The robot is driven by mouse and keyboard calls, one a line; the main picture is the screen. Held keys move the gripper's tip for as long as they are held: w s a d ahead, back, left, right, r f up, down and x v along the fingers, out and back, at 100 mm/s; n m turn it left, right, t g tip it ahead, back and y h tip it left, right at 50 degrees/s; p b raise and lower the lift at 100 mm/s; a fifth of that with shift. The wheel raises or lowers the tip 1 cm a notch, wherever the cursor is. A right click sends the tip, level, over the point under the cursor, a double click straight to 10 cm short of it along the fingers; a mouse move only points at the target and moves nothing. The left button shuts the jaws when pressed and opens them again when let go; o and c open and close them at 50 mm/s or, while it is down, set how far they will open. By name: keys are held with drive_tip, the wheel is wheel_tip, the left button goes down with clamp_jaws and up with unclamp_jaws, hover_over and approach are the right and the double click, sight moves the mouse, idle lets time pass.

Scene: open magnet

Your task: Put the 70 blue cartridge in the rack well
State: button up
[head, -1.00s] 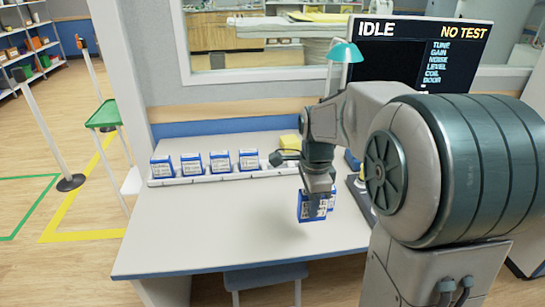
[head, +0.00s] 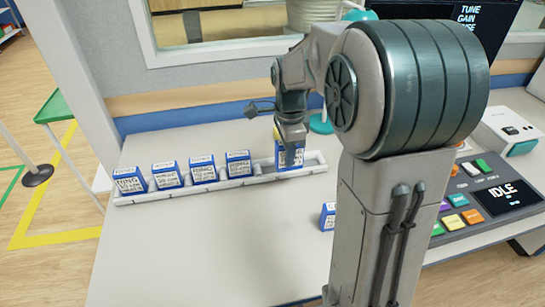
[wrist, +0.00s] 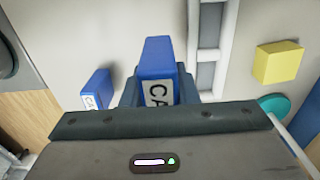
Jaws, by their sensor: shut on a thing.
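My gripper (head: 291,138) is shut on a blue cartridge (head: 290,158) with a white label, held upright at the right part of the white rack (head: 235,183). The number on its label is not readable. In the wrist view the held cartridge (wrist: 157,58) is between the fingers (wrist: 158,92), and the rack (wrist: 207,75) runs just right of it. Whether its bottom touches the rack cannot be told. Several blue cartridges (head: 166,175) stand in the rack's left wells. The right end of the rack shows bare, partly hidden by the held cartridge.
Another blue cartridge (wrist: 96,92) stands on the table, partly behind my arm in the head view (head: 327,216). A yellow block (wrist: 278,62) lies beyond the rack. A console with coloured buttons (head: 490,195) is at right. The front left table (head: 190,255) is clear.

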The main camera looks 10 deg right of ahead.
drive_tip(key=shift+w+a+f, duration=0.25)
drive_tip(key=shift+w+f, duration=1.25)
drive_tip(key=shift+f, duration=0.1)
drive_tip(key=shift+w+a+f, duration=0.2)
drive_tip(key=shift+w+f, duration=1.3)
drive_tip(key=shift+f, duration=0.05)
drive_tip(key=shift+w+a+f, duration=0.25)
drive_tip(key=shift+w+f, duration=1.25)
drive_tip(key=shift+f, duration=0.1)
drive_tip(key=shift+f, duration=0.1)
drive_tip(key=shift+f, duration=0.15)
drive_tip(key=o, duration=1)
